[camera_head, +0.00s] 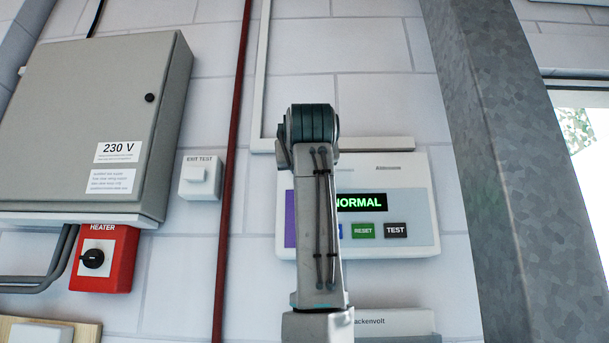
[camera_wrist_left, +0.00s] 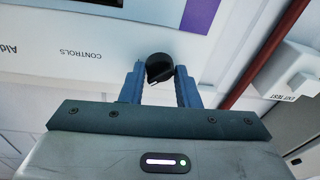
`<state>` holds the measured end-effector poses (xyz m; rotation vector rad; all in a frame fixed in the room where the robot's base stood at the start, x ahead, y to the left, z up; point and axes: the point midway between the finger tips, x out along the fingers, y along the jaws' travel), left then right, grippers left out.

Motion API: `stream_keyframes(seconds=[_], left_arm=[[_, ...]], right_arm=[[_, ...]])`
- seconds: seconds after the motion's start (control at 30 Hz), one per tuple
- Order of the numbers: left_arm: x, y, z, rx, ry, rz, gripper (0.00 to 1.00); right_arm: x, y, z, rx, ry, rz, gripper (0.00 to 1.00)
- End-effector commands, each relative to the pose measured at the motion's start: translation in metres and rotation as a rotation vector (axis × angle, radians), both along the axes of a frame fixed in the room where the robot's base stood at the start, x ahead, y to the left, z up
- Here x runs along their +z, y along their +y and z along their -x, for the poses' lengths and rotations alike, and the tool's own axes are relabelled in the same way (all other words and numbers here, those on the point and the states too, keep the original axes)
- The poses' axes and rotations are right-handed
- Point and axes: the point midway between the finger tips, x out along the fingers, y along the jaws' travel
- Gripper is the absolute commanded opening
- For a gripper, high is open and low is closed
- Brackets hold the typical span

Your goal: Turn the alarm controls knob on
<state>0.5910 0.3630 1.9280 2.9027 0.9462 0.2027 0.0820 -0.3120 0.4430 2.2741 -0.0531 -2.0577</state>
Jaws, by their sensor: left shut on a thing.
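The alarm panel (camera_head: 407,206) is a white box on the wall with a green NORMAL display (camera_head: 361,202) and RESET and TEST buttons. In the left wrist view, upside down, a black knob (camera_wrist_left: 158,66) sits on the panel near the printed word CONTROLS (camera_wrist_left: 82,55). My left gripper (camera_wrist_left: 160,80) has its two blue fingers on either side of the knob and is shut on it. The knob's pointer direction is hard to tell. In the head view my arm hides the knob and the gripper. My right gripper is not in view.
A red pipe (camera_head: 233,170) runs down the wall left of the panel. Beyond it are an EXIT TEST switch (camera_head: 200,178), a red HEATER box (camera_head: 104,260) with a black knob, and a grey 230 V cabinet (camera_head: 95,120). A grey steel column (camera_head: 495,170) stands at right.

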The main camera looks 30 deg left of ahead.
Motion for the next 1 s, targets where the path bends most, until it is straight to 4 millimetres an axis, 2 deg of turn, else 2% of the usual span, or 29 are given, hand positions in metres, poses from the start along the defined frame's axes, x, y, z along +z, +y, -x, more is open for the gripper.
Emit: stream_keyframes(seconds=[0.2,0.53,1.0], left_arm=[[-0.001,0.001,0.003,0.002,0.100,-0.177,0.06],[-0.001,0.001,0.002,0.002,0.245,-0.411,0.06],[0.000,0.001,0.002,0.001,0.346,-0.571,0.06]], right_arm=[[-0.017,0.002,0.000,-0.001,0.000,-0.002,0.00],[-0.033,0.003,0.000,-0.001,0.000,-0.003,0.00],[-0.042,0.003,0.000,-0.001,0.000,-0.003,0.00]])
